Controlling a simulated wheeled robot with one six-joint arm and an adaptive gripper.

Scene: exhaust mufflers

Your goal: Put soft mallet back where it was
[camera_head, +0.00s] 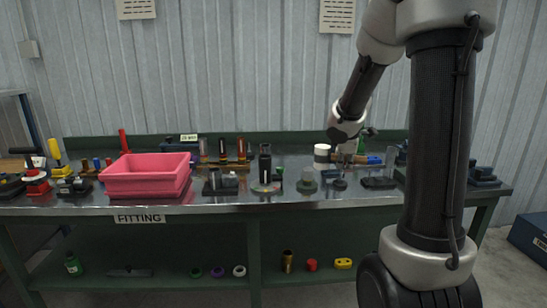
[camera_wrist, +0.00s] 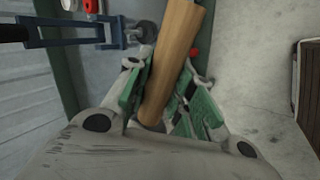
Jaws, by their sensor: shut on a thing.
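In the wrist view, a thick, light-brown wooden handle (camera_wrist: 175,55), which looks like the soft mallet's, runs between the green-padded fingers of my gripper (camera_wrist: 162,70). The fingers are shut on it. In the head view, my gripper (camera_head: 347,158) is low over the back right of the metal-topped bench (camera_head: 225,206). I cannot make out the mallet there.
Several small parts crowd the bench in front. A pink bin (camera_head: 147,178) stands at the left. The lower shelf (camera_head: 210,289) holds several loose parts.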

